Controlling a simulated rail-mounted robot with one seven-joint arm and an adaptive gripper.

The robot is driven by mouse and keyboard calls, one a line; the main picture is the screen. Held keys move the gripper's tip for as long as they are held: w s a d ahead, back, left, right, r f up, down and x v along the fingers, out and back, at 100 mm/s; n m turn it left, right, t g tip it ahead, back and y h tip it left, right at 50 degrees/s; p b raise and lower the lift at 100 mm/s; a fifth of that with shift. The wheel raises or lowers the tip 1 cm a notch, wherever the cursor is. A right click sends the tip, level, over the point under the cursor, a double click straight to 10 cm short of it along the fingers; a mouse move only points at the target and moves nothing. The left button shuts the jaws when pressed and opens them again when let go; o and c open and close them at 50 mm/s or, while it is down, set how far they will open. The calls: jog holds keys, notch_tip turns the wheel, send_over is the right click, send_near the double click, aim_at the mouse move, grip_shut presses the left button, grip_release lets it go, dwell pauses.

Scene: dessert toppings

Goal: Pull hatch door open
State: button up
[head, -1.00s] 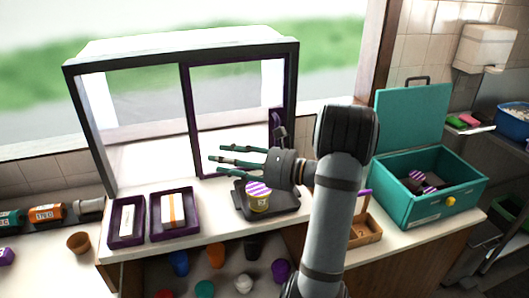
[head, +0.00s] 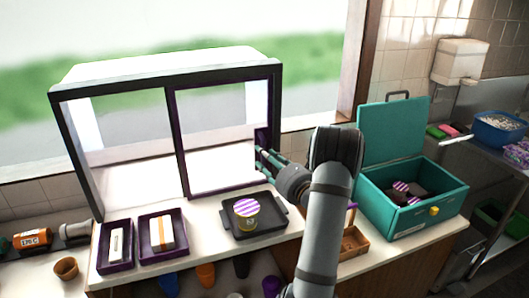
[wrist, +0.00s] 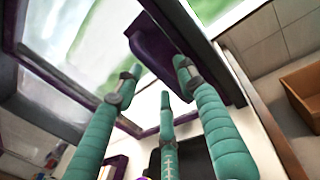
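The hatch (head: 62,105) is a dark-framed box at the window with two front panes. Its right-hand door (head: 172,130) has a purple frame. A purple handle (head: 261,137) is at that door's right edge; it also shows in the wrist view (wrist: 160,50). My gripper (head: 262,158) is beside the handle, partly hidden in the head view. In the wrist view my gripper (wrist: 157,68) has its green fingers spread, with two tips on either side of the handle's lower end. I cannot tell whether they touch it.
A striped-lid cup (head: 246,212) stands on a black tray (head: 279,224) below the door. Two purple trays (head: 116,268) lie to its left. A teal open box (head: 440,208) and a wooden caddy (head: 352,246) are at the right.

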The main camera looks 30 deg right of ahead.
jog(key=shift+w+a, duration=0.1)
jog(key=shift+w, duration=0.35)
grip_shut()
dwell(0.3)
dwell(0.4)
